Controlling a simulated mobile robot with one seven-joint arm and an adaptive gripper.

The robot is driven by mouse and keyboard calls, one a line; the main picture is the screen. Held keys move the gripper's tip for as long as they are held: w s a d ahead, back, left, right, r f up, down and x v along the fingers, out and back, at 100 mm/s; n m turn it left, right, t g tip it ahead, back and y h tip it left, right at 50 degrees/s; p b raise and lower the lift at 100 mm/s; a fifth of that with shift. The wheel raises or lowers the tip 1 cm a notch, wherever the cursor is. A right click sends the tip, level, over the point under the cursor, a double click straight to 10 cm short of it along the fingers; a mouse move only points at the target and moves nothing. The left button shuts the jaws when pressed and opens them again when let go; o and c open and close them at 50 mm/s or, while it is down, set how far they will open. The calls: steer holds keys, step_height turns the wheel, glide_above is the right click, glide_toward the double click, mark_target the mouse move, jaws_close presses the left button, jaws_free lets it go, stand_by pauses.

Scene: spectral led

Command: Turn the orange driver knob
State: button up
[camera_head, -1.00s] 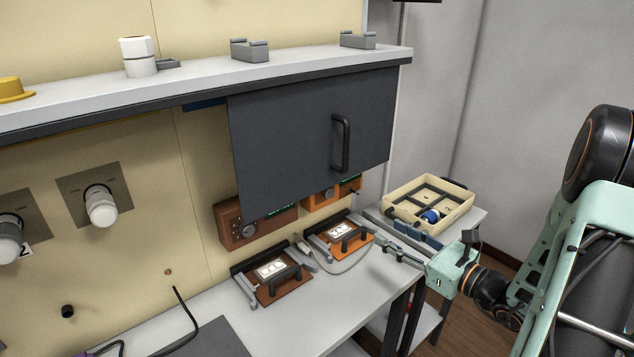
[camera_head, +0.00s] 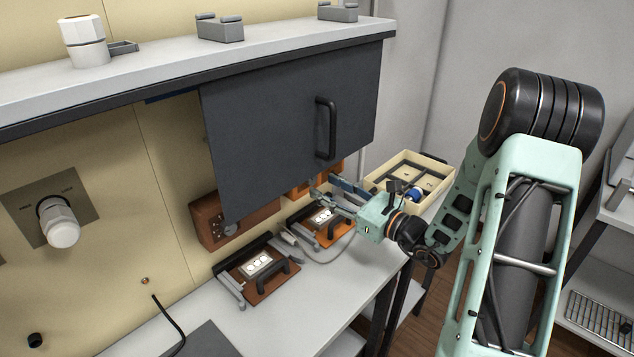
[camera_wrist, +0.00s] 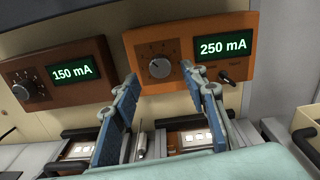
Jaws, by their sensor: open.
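The orange driver (camera_wrist: 136,51) is on the wall in the wrist view and reads 250 mA on its green display (camera_wrist: 223,48). Its round grey knob (camera_wrist: 160,68) sits left of that display, with a light pointer mark on it. In the head view the orange driver (camera_head: 301,184) is mostly hidden behind the dark panel and my arm. My gripper (camera_wrist: 160,82) is open, with its two blue-padded fingers to the left and right of the knob's line of sight. The fingertips appear just short of the knob; contact cannot be told. In the head view my gripper (camera_head: 322,189) is by the orange driver.
A brown driver (camera_wrist: 39,72) reading 150 mA is on the left, with its own knob (camera_wrist: 28,91). A small black toggle (camera_wrist: 226,76) is right of the orange knob. The dark panel (camera_head: 285,130) with a handle hangs above. A cream tray (camera_head: 437,165) stands right.

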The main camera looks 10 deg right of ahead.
mark_target(313, 180)
steer(key=shift+x, duration=1.95)
jaws_close()
